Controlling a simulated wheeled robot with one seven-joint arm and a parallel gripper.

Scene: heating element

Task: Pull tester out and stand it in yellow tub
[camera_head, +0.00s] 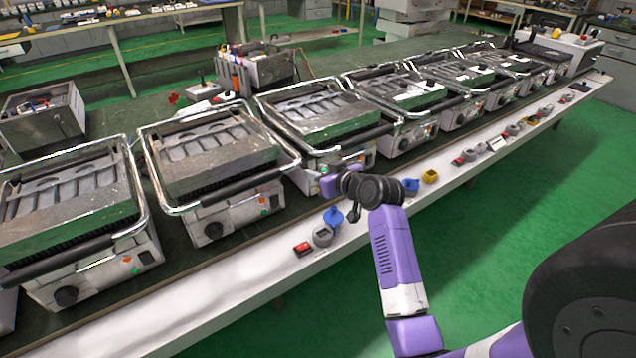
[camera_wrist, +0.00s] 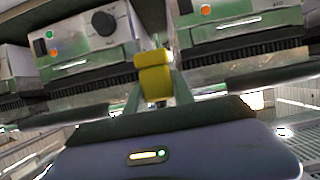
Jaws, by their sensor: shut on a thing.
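My gripper (camera_wrist: 156,88) is shut on a yellow block-shaped thing, which I take to be the tester (camera_wrist: 153,76). It sits between the two fingertips in the wrist view, in front of the gap between two grill fronts. I cannot tell whether its far end touches anything. In the head view my gripper (camera_head: 334,182) is at the front of the third grill from the left, and the tester is hidden or too small to tell. A small yellow tub (camera_head: 430,176) stands on the white front ledge, to the right of my wrist.
A row of contact grills (camera_head: 215,160) with raised metal handles lines the bench. The white ledge (camera_head: 235,285) carries red switches (camera_head: 303,249), a grey knob (camera_head: 322,236), blue parts (camera_head: 333,217) and more small parts farther right. Green floor (camera_head: 530,190) is clear in front.

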